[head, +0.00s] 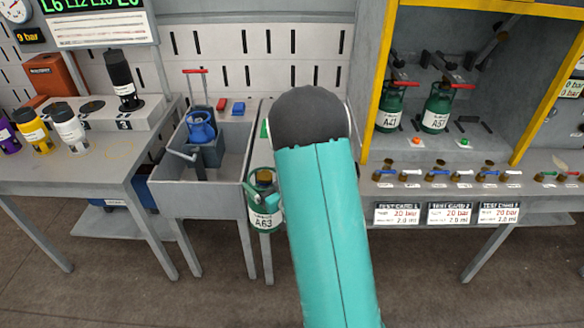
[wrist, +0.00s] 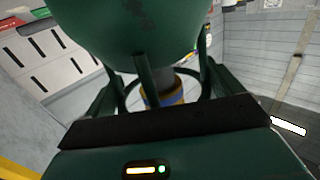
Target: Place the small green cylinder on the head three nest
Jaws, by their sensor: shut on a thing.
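A small green cylinder labelled A63 (head: 264,217) hangs upright just left of my teal arm, in front of the bench edge. In the wrist view its green rounded body (wrist: 140,30), collar posts and a yellow-and-blue banded valve (wrist: 165,97) fill the upper middle. My gripper (wrist: 165,118) is shut on this cylinder at its collar end; the fingertips are mostly hidden. In the yellow-framed bay, green cylinders A47 (head: 389,108) and A57 (head: 437,108) stand on the first two places. The head three nest (head: 474,124), a dark bracket to their right, looks empty.
Yellow bay posts (head: 380,85) flank the opening. Several small brass fittings (head: 435,175) line the bench front above the test cards. A grey sink (head: 168,168) with a blue device (head: 200,127) stands left, beside a table with yellow and white canisters.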

